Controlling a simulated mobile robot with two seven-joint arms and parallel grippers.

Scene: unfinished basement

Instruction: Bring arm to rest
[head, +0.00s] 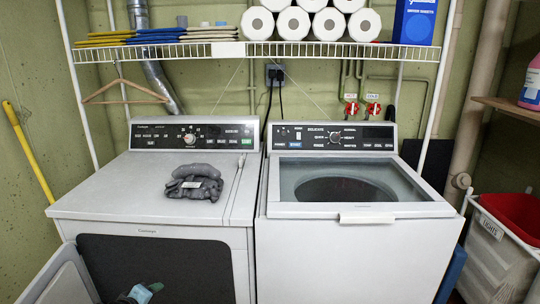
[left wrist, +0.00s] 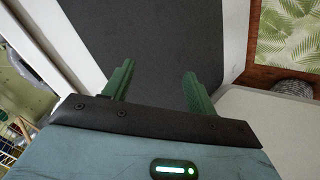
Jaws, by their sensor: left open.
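My left gripper (head: 140,294) shows at the bottom edge of the head view, in front of the dark front opening of the left machine. In the left wrist view its two green fingers (left wrist: 158,82) are spread wide with nothing between them. A dark grey surface lies beyond the fingertips, with white edges on both sides. The left machine (head: 145,232) is a white dryer with its door (head: 62,282) swung open to the left. A crumpled dark grey cloth bundle (head: 196,183) with a pale label lies on its top. My right gripper is not in view.
A white washer (head: 350,255) with a glass lid stands close at the right. A wire shelf (head: 260,50) above holds paper rolls, folded cloths and a blue box (head: 414,22). A white bin (head: 492,255) stands far right. A leaf-patterned rug (left wrist: 284,32) shows in the wrist view.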

